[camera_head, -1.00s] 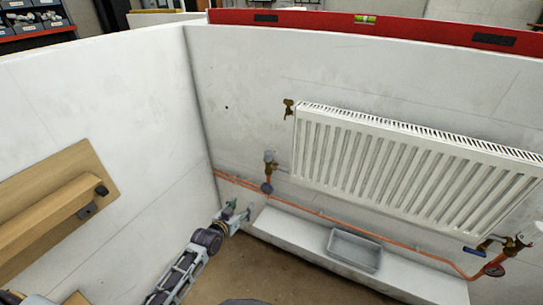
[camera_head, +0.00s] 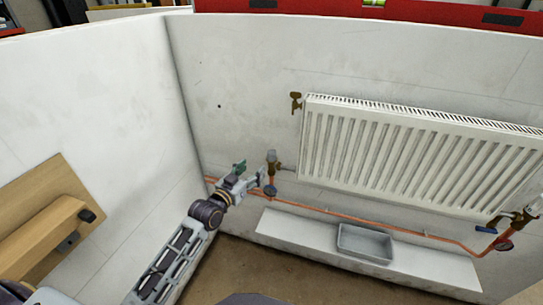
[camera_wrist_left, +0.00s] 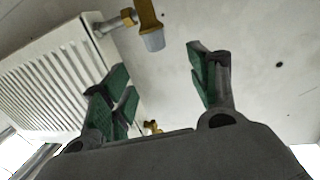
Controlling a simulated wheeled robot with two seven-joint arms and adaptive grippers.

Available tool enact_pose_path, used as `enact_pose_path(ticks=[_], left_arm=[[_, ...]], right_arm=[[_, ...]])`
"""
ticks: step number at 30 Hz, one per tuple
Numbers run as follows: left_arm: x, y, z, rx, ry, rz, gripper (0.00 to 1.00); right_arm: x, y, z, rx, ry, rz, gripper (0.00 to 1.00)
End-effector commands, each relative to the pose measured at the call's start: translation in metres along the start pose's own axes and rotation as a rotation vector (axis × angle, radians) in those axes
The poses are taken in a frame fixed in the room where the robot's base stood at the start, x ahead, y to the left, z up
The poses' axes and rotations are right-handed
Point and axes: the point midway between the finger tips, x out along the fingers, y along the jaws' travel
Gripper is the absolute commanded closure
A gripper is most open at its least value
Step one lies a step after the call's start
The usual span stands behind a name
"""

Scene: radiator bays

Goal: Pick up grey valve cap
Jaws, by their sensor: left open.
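The grey valve cap (camera_head: 271,155) sits on top of the brass valve (camera_head: 271,169) at the lower left of the radiator. My left gripper (camera_head: 251,172) is open and empty, just left of and slightly below the cap in the head view, apart from it. In the left wrist view, the cap (camera_wrist_left: 152,41) is at the end of the brass valve body, beyond the green-padded fingers of my left gripper (camera_wrist_left: 160,75). It appears between the fingers' lines but is not gripped. My right gripper is not in view.
The white radiator (camera_head: 410,155) hangs on the wall to the right. Copper pipe (camera_head: 340,214) runs below it. A grey tray (camera_head: 341,246) lies on the white ledge (camera_head: 290,230). A wooden block (camera_head: 40,240) is on the left wall. A brass fitting (camera_head: 295,102) is at the radiator's upper left.

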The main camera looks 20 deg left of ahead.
Motion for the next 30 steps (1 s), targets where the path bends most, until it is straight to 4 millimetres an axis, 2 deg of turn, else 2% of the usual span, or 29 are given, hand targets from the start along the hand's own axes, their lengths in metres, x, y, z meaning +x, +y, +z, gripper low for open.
enact_pose_path(ticks=[14,30], left_arm=[[0.003,0.000,-0.001,0.000,0.001,0.000,0.40],[0.040,0.000,0.000,-0.001,0.001,0.000,0.40]], right_arm=[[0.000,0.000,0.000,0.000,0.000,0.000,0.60],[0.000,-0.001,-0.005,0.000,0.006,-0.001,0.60]])
